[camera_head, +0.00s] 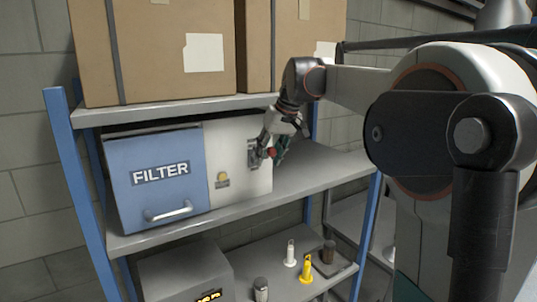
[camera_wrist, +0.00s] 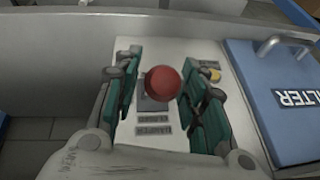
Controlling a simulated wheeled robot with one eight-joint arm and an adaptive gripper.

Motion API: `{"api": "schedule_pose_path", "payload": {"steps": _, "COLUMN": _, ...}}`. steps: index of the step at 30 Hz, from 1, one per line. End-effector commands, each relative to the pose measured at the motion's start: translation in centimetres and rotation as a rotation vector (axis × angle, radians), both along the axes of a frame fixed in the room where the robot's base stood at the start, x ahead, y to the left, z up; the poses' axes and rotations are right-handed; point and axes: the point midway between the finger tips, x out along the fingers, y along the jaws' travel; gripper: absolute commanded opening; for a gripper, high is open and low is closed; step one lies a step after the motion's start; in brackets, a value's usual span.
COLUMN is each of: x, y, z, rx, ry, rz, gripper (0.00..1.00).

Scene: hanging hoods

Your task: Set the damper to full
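The damper control is a red ball knob (camera_wrist: 163,83) on a dark slotted plate (camera_wrist: 150,104) on the light front panel of the hood box (camera_head: 237,137). In the head view the red knob (camera_head: 271,152) shows at the panel's right side, partly hidden by my gripper. My gripper (camera_wrist: 158,90) is open, with one green-padded finger on each side of the knob. A gap shows between the knob and the left finger; the right finger is close to it, and contact is unclear. In the head view my gripper (camera_head: 275,145) is at the panel. Labels below the plate are too blurred to read surely.
A blue FILTER door (camera_head: 160,177) with a handle adjoins the panel on its left. A yellow button (camera_head: 222,177) sits on the panel. Cardboard boxes (camera_head: 150,60) stand on the shelf above. Small bottles and a yellow item (camera_head: 305,270) stand below. The shelf (camera_head: 320,165) right of the box is clear.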

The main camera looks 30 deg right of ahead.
Motion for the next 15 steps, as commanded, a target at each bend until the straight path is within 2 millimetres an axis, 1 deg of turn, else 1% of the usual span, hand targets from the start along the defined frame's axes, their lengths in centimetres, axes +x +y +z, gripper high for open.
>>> {"api": "schedule_pose_path", "payload": {"steps": 1, "x": 0.0, "y": 0.0, "z": 0.01, "rx": 0.0, "ry": 0.0, "rz": 0.0, "gripper": 0.25}}
{"api": "schedule_pose_path", "payload": {"steps": 4, "x": -0.01, "y": 0.0, "z": 0.02, "rx": 0.0, "ry": 0.0, "rz": 0.0, "gripper": 0.03}}
{"api": "schedule_pose_path", "payload": {"steps": 5, "x": -0.01, "y": 0.0, "z": 0.02, "rx": 0.0, "ry": 0.0, "rz": 0.0, "gripper": 0.0}}
{"api": "schedule_pose_path", "payload": {"steps": 15, "x": -0.02, "y": 0.0, "z": 0.03, "rx": 0.0, "ry": 0.0, "rz": 0.0, "gripper": 0.0}}
